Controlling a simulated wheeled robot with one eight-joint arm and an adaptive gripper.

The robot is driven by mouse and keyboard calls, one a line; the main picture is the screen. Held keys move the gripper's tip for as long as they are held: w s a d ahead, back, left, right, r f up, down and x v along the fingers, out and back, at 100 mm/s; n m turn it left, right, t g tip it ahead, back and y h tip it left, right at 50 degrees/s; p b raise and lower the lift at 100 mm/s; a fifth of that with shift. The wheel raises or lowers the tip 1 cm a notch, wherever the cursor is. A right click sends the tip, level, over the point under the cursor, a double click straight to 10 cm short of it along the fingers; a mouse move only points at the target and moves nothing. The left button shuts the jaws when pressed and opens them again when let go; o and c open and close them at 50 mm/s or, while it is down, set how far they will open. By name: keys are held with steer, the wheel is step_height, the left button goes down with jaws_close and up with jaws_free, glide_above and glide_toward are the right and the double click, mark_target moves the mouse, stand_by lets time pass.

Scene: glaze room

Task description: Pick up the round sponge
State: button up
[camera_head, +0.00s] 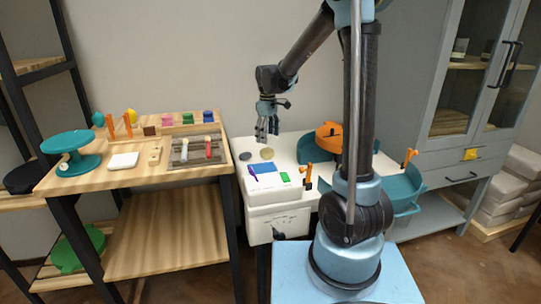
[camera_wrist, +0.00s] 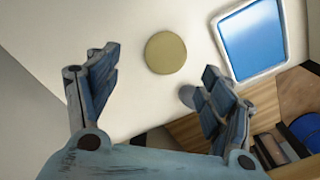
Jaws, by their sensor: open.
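The round sponge (camera_wrist: 165,53) is a flat yellow-olive disc lying on a white surface, centred in the wrist view beyond and between my fingertips. My gripper (camera_head: 267,135) hangs above the back left of that top, fingers pointing down. In the wrist view my gripper (camera_wrist: 150,80) is open with nothing between its fingers, and the sponge is clear of both.
A grey disc (camera_head: 245,156) lies left of the sponge. A wooden table (camera_head: 130,175) with tools stands left; a teal basin (camera_head: 400,190) is right.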

mark_target(267, 149)
steer(key=shift+s+a+f, duration=0.1)
steer(key=shift+f, duration=1.65)
steer(key=shift+s+a+f, duration=0.1)
steer(key=shift+f, duration=1.6)
steer(key=c, duration=0.9)
steer(key=shift+c, duration=0.2)
step_height(267, 149, up, 10)
steer(key=shift+o, duration=0.4)
